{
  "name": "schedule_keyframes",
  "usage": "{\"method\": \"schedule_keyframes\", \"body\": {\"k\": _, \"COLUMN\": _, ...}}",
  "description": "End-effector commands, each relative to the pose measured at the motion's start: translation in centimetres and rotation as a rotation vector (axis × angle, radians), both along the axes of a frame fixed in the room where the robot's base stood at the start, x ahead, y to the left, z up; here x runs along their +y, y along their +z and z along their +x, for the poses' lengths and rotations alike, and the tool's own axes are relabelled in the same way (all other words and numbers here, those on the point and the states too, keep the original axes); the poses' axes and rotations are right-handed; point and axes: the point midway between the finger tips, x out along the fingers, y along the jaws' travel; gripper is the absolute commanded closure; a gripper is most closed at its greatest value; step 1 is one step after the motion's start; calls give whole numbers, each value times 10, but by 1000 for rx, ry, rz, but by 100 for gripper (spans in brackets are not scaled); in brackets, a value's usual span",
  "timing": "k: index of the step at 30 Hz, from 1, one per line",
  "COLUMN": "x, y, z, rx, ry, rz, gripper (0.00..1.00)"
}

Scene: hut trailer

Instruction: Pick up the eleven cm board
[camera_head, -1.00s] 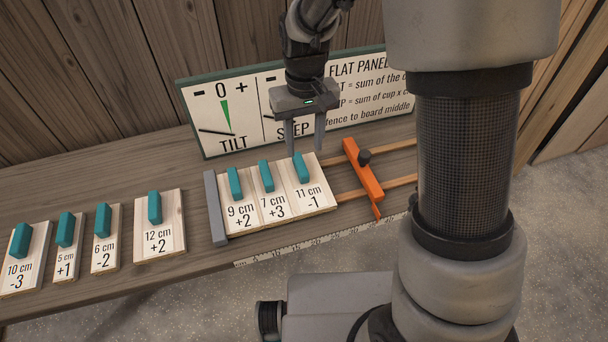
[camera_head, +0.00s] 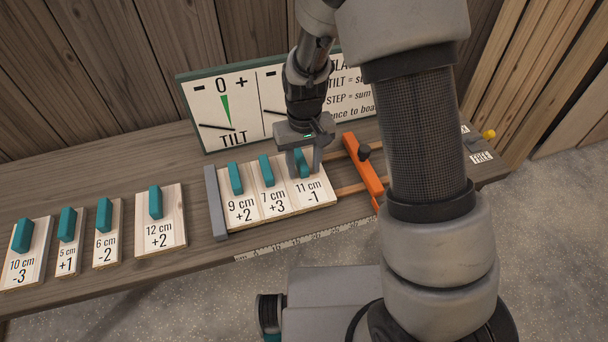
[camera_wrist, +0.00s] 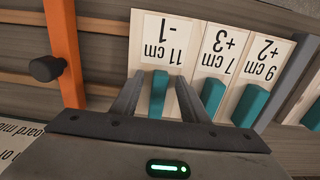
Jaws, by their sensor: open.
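The eleven cm board (camera_head: 312,194) is a pale wooden board labelled "11 cm -1" with a teal handle block (camera_head: 301,163). It lies rightmost in a row of three boards on the bench. In the wrist view the board (camera_wrist: 166,38) shows upside down, with its teal handle (camera_wrist: 158,94) between the two fingers. My gripper (camera_head: 304,168) is open and lowered over this handle, one finger on each side. The wrist view also shows my gripper (camera_wrist: 160,92) open around the handle; I cannot tell whether a finger touches it.
The 7 cm board (camera_head: 273,203) and 9 cm board (camera_head: 240,210) lie directly left, against a grey fence (camera_head: 215,205). An orange clamp bar (camera_head: 364,170) stands to the right on rails. Several loose boards lie further left. A sign panel (camera_head: 225,112) stands behind.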

Motion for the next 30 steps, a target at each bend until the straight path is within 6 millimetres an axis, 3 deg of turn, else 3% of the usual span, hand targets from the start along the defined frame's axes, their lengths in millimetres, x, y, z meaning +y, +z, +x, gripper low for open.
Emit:
{"method": "schedule_keyframes", "body": {"k": 1, "x": 0, "y": 0, "z": 0, "rx": 0, "ry": 0, "rz": 0, "gripper": 59}}
{"method": "schedule_keyframes", "body": {"k": 7, "x": 0, "y": 0, "z": 0, "rx": 0, "ry": 0, "rz": 0, "gripper": 93}}
{"method": "schedule_keyframes", "body": {"k": 9, "x": 0, "y": 0, "z": 0, "rx": 0, "ry": 0, "rz": 0, "gripper": 100}}
{"method": "schedule_keyframes", "body": {"k": 20, "x": 0, "y": 11, "z": 1, "rx": -4, "ry": 0, "rz": 1, "gripper": 100}}
{"method": "schedule_keyframes", "body": {"k": 30, "x": 0, "y": 76, "z": 1, "rx": -6, "ry": 0, "rz": 2, "gripper": 100}}
